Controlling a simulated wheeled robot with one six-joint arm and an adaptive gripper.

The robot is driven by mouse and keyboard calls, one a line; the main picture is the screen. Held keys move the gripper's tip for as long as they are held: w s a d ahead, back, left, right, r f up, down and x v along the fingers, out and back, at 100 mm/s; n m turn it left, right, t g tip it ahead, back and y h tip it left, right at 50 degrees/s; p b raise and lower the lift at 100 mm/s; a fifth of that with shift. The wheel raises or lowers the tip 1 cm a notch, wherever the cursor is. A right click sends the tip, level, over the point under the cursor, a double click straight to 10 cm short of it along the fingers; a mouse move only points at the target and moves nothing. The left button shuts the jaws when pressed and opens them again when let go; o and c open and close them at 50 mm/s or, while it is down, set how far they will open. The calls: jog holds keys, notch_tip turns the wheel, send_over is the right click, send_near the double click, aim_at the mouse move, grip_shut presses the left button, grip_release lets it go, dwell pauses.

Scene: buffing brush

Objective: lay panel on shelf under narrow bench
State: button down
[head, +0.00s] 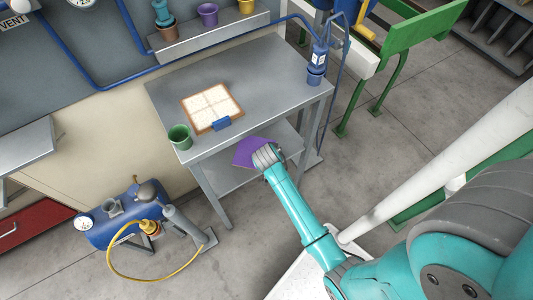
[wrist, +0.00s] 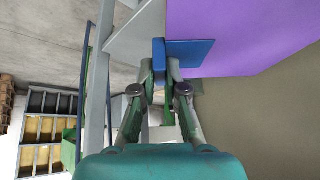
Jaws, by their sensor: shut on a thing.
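A purple panel (head: 246,152) with a blue grip (wrist: 190,53) is held by my gripper (head: 266,155). In the wrist view the fingers (wrist: 166,72) are shut on the blue grip, and the purple face (wrist: 240,30) fills the upper right. The narrow grey bench (head: 270,80) has a lower shelf (head: 222,176). In the head view the panel is below the bench top, at the front side of the shelf, partly covered by my gripper. I cannot tell whether it touches the shelf.
A pale gridded panel (head: 211,105) with a brown rim and blue grip lies on the bench top. A green cup (head: 180,137) stands near its front left corner, and a blue bottle (head: 318,65) at the right. A blue compressor (head: 125,217) with a yellow hose is on the floor at left.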

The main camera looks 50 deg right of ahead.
jog(key=w, duration=0.2)
jog(key=w+d, duration=0.1)
jog(key=w, duration=0.1)
jog(key=shift+w+d+f, duration=0.1)
jog(key=shift+w+f, duration=0.1)
jog(key=shift+f, duration=0.85)
notch_tip(320, 180, down, 4)
jog(key=shift+f, duration=0.15)
jog(key=shift+w+d+f, duration=0.1)
jog(key=shift+w+f, duration=0.1)
jog(key=shift+f, duration=0.1)
jog(key=c, duration=1.2)
grip_release()
jog(key=v, duration=1.2)
